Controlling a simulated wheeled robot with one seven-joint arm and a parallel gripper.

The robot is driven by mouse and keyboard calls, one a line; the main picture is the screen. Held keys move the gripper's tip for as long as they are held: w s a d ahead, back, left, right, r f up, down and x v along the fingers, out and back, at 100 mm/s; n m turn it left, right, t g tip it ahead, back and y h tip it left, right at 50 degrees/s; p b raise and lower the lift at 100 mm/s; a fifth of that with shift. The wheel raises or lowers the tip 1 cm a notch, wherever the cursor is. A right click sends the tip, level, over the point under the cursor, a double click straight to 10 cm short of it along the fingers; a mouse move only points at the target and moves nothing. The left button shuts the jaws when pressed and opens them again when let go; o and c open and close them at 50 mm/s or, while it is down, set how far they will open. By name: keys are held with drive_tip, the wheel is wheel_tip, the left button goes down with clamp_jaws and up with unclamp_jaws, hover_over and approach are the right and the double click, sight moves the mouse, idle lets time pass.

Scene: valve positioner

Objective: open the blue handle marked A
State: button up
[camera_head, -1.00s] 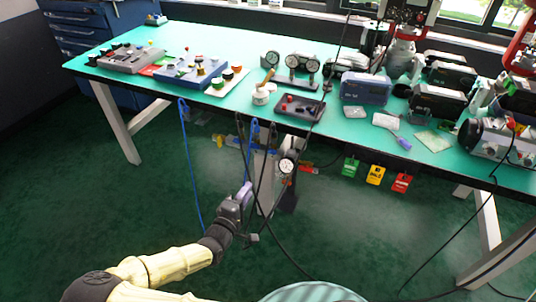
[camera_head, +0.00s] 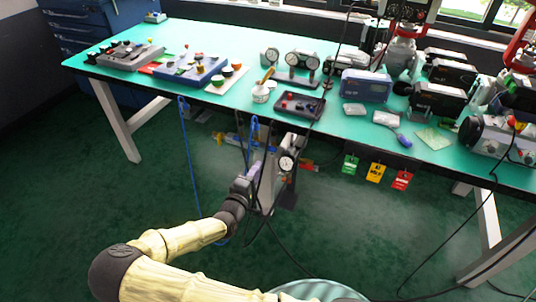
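A valve assembly hangs below the front edge of the table, with a round white dial gauge (camera_head: 286,163) on it. A small blue part (camera_head: 254,130) shows at its upper left, just under the table edge. I cannot read a letter A on it, nor tell whether it is the handle. My gripper (camera_head: 256,172) is in front of the assembly, left of the gauge and below the blue part. Its fingers are small and partly hidden by its own body and by dark cables, so I cannot tell whether they are open or touch anything.
Blue and black cables (camera_head: 190,160) hang in front of the table near my arm. Green, yellow and red tags (camera_head: 375,172) hang to the right. The green tabletop (camera_head: 225,112) carries boxes, gauges and a dark tray (camera_head: 300,105). The floor to the left is clear.

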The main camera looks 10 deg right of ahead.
sight(270, 150)
drive_tip(key=x, duration=0.9)
drive_tip(key=shift+w+d, duration=0.15)
drive_tip(key=shift+c, duration=0.2)
clamp_jaws()
